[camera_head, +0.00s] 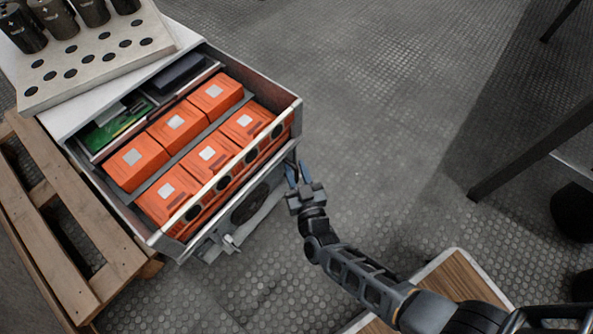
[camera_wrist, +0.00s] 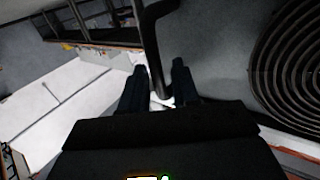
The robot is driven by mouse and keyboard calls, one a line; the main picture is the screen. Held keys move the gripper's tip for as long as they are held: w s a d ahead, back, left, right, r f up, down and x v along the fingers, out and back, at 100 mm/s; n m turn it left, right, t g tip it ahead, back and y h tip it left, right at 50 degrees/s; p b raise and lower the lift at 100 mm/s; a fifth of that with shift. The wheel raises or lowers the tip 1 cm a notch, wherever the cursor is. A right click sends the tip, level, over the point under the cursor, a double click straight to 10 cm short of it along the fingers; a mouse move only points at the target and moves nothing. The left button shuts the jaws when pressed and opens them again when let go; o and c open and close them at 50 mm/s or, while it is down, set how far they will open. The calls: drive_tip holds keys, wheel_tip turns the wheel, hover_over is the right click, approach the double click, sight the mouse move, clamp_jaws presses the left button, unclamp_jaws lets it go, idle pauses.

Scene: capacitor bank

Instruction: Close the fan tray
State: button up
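The fan tray (camera_head: 213,244) sticks out from the front of the cabinet, below a pulled-out drawer. Its round fan grille (camera_head: 250,203) shows in the head view, and the ringed grille (camera_wrist: 292,70) fills the right of the wrist view. My gripper (camera_head: 298,176) is at the right end of the tray front, by the cabinet's corner. In the wrist view my gripper (camera_wrist: 161,72) has its two dark fingers apart.
The open drawer (camera_head: 290,122) holds several orange blocks (camera_head: 211,156) above the tray. A perforated board (camera_head: 100,62) with black cylinders lies on the cabinet top. A wooden pallet (camera_head: 50,215) is at left, a wood-topped surface (camera_head: 455,277) at lower right.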

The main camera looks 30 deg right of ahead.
drive_tip(key=shift+c, duration=0.2)
clamp_jaws()
idle(0.3)
